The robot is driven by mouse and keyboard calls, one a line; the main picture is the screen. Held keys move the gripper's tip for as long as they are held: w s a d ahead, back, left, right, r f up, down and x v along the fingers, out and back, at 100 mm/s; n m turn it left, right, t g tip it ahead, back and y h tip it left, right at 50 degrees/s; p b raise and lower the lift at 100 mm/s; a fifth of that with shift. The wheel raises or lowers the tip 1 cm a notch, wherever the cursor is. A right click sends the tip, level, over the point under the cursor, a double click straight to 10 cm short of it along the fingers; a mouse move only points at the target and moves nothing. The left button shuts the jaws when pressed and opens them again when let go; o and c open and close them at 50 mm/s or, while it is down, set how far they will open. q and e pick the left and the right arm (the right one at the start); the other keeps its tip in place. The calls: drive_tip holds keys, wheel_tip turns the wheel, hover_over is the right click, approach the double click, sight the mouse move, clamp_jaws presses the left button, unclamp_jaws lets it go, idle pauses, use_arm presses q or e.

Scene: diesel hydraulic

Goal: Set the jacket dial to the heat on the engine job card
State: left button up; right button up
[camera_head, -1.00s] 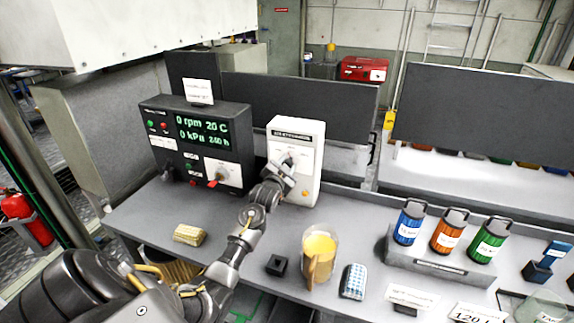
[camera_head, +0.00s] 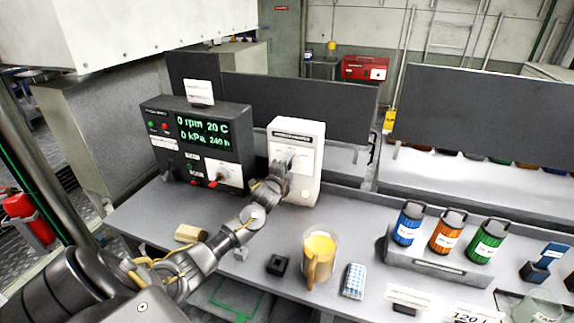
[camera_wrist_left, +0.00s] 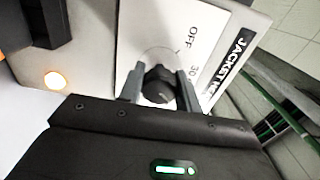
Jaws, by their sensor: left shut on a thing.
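The white jacket heater box (camera_head: 309,140) stands on the bench beside the black console. My left gripper (camera_head: 286,166) is at its front, covering much of the dial plate. In the left wrist view, my left gripper (camera_wrist_left: 160,84) is shut on the dark round jacket dial (camera_wrist_left: 158,90), one finger on each side. The white dial plate (camera_wrist_left: 186,28) shows "OFF" and "30"; the dial's setting cannot be read. A white card (camera_head: 199,92) stands on top of the console; its writing is too small to read. My right gripper is not in view.
The console display (camera_head: 203,131) reads 0 rpm, 20 C, 0 kPa. A glowing lamp (camera_wrist_left: 54,80) is on the heater box. A yellow-filled jug (camera_head: 319,258), a black block (camera_head: 278,265) and a brass-coloured block (camera_head: 190,233) are on the bench. Blue, orange and green canisters (camera_head: 446,231) stand right.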

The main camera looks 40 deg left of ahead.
use_arm(q)
drive_tip(key=m, duration=0.5)
drive_tip(key=shift+p, duration=0.35)
drive_tip(key=shift+m, duration=0.4)
drive_tip(key=o, duration=1)
drive_tip(key=shift+s+d+f, duration=0.1)
drive_tip(key=shift+s+d, duration=0.05)
drive_tip(key=shift+s, duration=0.35)
drive_tip(key=b+v, duration=0.2)
drive_tip(key=v, duration=0.7)
drive_tip(key=shift+s, duration=0.35)
